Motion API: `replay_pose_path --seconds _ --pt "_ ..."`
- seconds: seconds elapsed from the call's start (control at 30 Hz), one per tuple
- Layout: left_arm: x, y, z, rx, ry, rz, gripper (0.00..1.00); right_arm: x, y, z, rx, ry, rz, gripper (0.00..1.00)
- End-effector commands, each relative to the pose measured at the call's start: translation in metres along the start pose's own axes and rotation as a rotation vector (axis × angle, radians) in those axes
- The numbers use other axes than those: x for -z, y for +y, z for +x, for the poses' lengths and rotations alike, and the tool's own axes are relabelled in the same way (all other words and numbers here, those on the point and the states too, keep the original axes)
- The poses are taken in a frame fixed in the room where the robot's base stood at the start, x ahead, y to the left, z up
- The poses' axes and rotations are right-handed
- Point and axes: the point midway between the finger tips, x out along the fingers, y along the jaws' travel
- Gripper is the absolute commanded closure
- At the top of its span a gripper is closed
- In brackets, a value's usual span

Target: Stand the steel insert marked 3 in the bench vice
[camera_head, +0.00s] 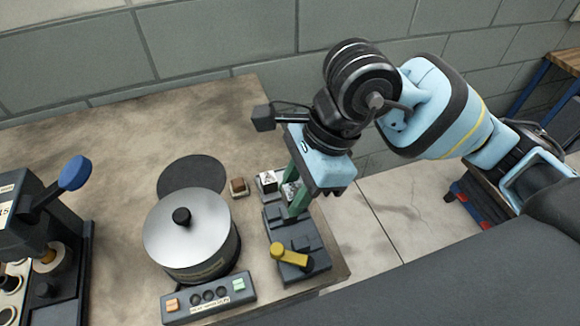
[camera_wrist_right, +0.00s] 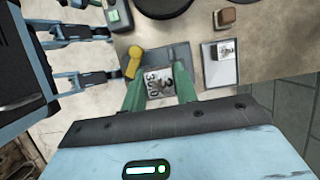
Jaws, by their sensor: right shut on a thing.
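The steel insert marked 3 (camera_wrist_right: 160,82) is a grey block with dark marks on its face. My right gripper (camera_head: 294,196) is shut on it, with a green finger on either side; the grip also shows in the right wrist view (camera_wrist_right: 161,90). The bench vice (camera_head: 298,241) is dark grey with a yellow handle (camera_head: 290,256). The gripper and insert are at the vice's far end. I cannot tell whether the insert touches the vice, and the fingers partly hide it in the head view. My left gripper does not show.
A white tray (camera_wrist_right: 220,76) with another marked block (camera_wrist_right: 227,49) stands beside the vice. A small brown block (camera_head: 239,187), a lidded pot (camera_head: 188,230) and a control box (camera_head: 208,298) are left of the vice. A blue-handled machine (camera_head: 50,220) stands far left. The bench's back left is clear.

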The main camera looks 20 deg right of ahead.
Motion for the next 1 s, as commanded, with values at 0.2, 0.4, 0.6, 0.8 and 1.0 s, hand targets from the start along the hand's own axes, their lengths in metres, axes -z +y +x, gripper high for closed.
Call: replay_pose_path --seconds 0.2,0.4,0.6,0.8,1.0 --pt "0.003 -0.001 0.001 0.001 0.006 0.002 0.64 -0.001 0.011 0.001 -0.003 -0.001 -0.017 1.00" --pt "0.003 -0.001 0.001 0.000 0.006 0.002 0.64 -0.001 0.013 0.001 -0.003 -0.001 -0.018 1.00" --pt "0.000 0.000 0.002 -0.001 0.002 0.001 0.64 0.001 0.013 0.005 -0.004 -0.001 -0.018 1.00" --pt "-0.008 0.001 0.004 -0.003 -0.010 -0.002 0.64 0.006 0.012 0.016 -0.005 -0.001 -0.017 1.00" --pt "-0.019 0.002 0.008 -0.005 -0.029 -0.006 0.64 0.012 0.013 0.032 -0.007 -0.001 -0.016 1.00"
